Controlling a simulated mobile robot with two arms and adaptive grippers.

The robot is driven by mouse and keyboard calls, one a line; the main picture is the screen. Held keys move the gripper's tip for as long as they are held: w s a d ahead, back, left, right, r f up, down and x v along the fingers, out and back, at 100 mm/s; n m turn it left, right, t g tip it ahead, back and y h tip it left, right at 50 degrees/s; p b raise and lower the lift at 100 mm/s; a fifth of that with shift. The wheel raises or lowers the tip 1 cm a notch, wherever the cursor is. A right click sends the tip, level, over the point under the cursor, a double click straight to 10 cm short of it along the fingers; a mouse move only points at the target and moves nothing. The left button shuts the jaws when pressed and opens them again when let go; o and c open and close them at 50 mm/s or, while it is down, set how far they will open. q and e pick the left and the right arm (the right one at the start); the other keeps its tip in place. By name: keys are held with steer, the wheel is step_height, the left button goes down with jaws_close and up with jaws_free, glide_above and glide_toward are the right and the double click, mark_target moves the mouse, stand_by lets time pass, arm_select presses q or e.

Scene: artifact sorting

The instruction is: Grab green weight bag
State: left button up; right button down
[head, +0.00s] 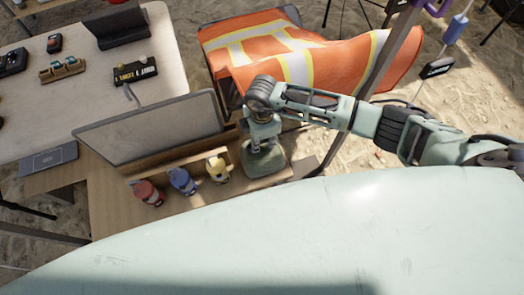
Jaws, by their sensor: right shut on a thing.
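The green weight bag (266,164) sits at the right end of the low wooden shelf in the head view. My right gripper (263,146) reaches in from the right and points down onto the top of the bag. It is shut on the bag, and the fingers hide part of the bag's top. The bag appears to be at shelf level; I cannot tell whether it is lifted. My left gripper is not in view.
Red (148,194), blue (182,181) and yellow (217,169) small items stand left of the bag. A grey panel (150,128) rises behind them. An orange vest (300,50) drapes behind my right arm, near a slanted pole (385,60). A table (95,90) holds several devices.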

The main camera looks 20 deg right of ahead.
steer(key=shift+w+a+r, duration=0.1)
steer(key=shift+w+r, duration=0.1)
